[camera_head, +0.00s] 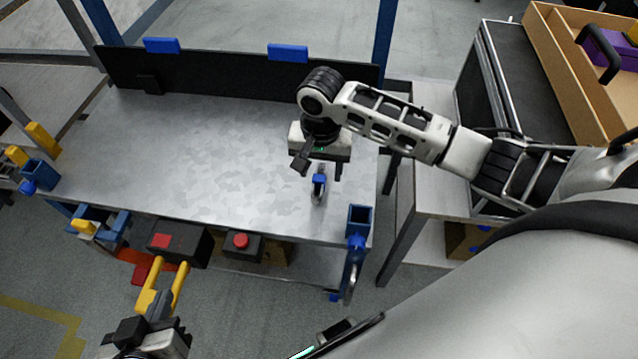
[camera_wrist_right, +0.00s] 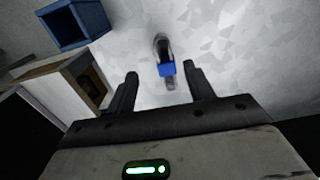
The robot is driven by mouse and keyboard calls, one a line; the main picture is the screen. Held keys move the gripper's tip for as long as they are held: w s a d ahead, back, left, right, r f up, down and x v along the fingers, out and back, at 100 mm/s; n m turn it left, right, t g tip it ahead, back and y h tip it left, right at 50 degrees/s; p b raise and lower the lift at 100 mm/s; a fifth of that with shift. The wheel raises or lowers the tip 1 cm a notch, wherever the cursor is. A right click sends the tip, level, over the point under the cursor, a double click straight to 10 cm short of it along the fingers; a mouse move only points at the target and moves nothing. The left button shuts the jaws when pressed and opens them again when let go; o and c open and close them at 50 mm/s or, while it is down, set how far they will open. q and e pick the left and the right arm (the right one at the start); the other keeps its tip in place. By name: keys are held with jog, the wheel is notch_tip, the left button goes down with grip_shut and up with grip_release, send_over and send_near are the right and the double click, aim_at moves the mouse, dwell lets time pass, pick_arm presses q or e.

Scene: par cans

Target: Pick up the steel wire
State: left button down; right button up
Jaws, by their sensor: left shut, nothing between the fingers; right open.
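The steel wire seems to be the small grey metal piece with a blue block around it (camera_head: 319,182), lying on the metal tabletop (camera_head: 215,160). In the right wrist view the wire piece (camera_wrist_right: 166,68) shows between and just beyond my fingertips, its grey loop pointing away. My right gripper (camera_head: 320,168) is open above it, with one finger on each side in the wrist view (camera_wrist_right: 161,74). The height gap is hard to tell. Nothing is in its fingers. My left gripper (camera_head: 159,302) is shut and empty in front of the table, low at the left.
A blue square holder (camera_head: 360,220) is at the table's front right corner, also in the wrist view (camera_wrist_right: 76,24). A black back panel (camera_head: 220,75) borders the table. The middle tabletop is clear.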

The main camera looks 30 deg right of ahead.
aim_at(318, 185)
jog(key=f, duration=0.2)
jog(key=f+b, duration=0.1)
jog(key=f, duration=0.3)
jog(key=shift+w+a+f+b, duration=0.2)
jog(key=shift+a+f+b, duration=0.05)
jog(key=shift+f+b, duration=0.1)
jog(key=c, duration=1.1)
